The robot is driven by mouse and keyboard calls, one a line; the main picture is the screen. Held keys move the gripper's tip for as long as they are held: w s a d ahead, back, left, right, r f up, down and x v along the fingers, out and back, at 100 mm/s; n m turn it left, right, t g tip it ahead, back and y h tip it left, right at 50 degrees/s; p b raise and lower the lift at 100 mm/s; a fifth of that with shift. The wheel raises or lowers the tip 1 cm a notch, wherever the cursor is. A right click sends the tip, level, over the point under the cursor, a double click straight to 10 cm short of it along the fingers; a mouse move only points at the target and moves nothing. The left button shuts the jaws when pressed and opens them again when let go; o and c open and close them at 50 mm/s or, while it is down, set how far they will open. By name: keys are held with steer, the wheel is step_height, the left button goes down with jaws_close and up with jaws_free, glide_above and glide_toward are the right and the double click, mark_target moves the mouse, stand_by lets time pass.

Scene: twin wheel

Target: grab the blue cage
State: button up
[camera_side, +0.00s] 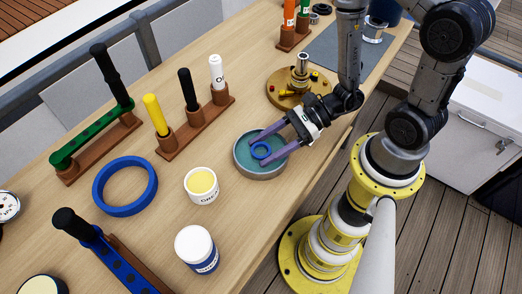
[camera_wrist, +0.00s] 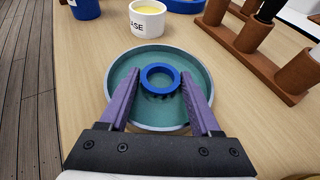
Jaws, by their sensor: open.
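The blue cage looks like a small blue ring (camera_wrist: 160,91) with dark notches under its near edge. It lies inside a round grey-rimmed dish (camera_wrist: 203,64) with a teal floor; in the side view the ring (camera_side: 261,157) is near the middle of the dish (camera_side: 262,173). My gripper (camera_side: 258,150) is open, its two purple fingers reaching over the dish. In the wrist view the fingers of my gripper (camera_wrist: 160,72) stand on the left and right of the ring, with a gap on each side. I cannot tell the fingertips' exact height above the dish floor.
A white grease tub (camera_side: 202,188) stands close left of the dish, and a white-and-blue jar (camera_side: 197,249) is nearer. A large blue ring (camera_side: 125,187) lies farther left. A wooden rack (camera_side: 196,129) and a brass fixture (camera_side: 299,88) stand behind the dish.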

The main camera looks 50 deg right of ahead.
jaws_close()
steer(key=shift+r, duration=0.15)
